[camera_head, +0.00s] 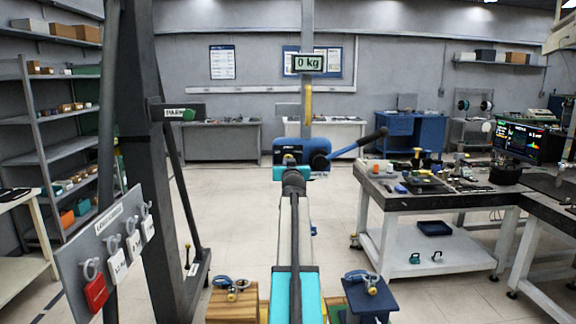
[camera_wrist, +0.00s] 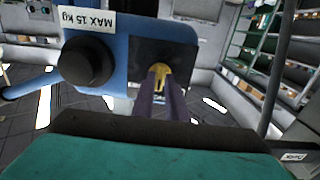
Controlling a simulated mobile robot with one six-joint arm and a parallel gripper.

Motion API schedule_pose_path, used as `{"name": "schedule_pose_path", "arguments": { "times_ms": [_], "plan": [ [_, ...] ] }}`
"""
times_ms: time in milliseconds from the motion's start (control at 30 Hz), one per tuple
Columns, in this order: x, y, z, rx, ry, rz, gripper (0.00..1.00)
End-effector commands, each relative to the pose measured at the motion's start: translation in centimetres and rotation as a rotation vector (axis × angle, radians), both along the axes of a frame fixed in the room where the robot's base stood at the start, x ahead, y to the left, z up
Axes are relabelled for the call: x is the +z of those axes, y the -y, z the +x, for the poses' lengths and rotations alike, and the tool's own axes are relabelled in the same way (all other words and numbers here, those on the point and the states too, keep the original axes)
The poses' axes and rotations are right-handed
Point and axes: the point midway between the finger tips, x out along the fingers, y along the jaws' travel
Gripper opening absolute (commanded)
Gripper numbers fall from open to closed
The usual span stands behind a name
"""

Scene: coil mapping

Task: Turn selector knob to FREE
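A blue lever hoist (camera_head: 300,152) hangs at the middle of the head view, with a blue handle (camera_head: 356,146) reaching out to the right. In the wrist view its blue body (camera_wrist: 130,30) carries a MAX 15 kg label and a round black hub (camera_wrist: 88,61). A small yellow selector knob (camera_wrist: 158,75) sits on a dark plate at the hoist's side. My gripper (camera_wrist: 163,85) reaches up to it, with one dark finger on each side of the knob. I cannot tell whether the fingers touch it. Small lettering below the knob is too blurred to read.
A display reading 0 kg (camera_head: 308,63) is above the hoist. A dark steel post (camera_head: 150,150) and a board of hooks with tags (camera_head: 108,250) stand at left. A workbench (camera_head: 440,195) with tools is at right. The floor between is open.

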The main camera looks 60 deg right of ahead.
Motion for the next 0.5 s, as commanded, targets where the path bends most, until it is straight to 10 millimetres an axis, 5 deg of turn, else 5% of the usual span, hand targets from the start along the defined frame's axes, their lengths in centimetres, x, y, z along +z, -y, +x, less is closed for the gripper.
{"name": "schedule_pose_path", "arguments": {
  "times_ms": [100, 500],
  "plan": [
    [0.00, 0.02, 0.05, 0.000, -0.001, 0.001, 0.29],
    [-0.08, -0.18, -0.19, 0.000, -0.002, 0.001, 0.29]
  ]
}}
